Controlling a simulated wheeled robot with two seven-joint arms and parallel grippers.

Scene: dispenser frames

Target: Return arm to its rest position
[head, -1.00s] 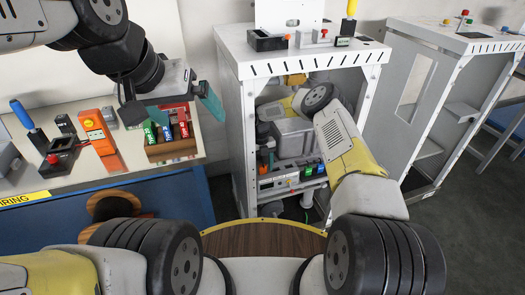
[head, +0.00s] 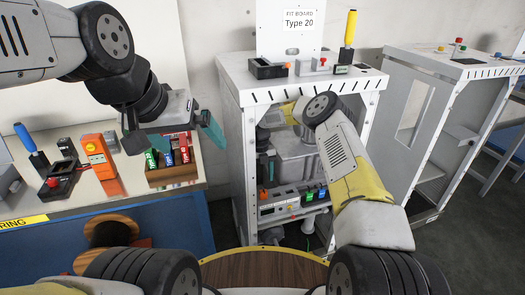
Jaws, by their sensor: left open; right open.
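My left arm comes in from the upper left. Its gripper (head: 172,130) hangs open above the wooden box at the bench's right end, with a dark finger on the left and a teal finger on the right. No object shows between the fingers. My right arm, yellow and grey, reaches from the lower right into the upper part of the open-fronted white cabinet (head: 372,100). Its gripper (head: 266,165) is partly hidden inside, where a teal finger shows at the left, above the row of devices. I see nothing held there.
The wooden box (head: 172,176) holds green, blue and red modules. Small devices (head: 292,205) line the cabinet's shelf. A yellow-handled tool (head: 349,28) stands on top. A second cabinet (head: 416,95) stands right.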

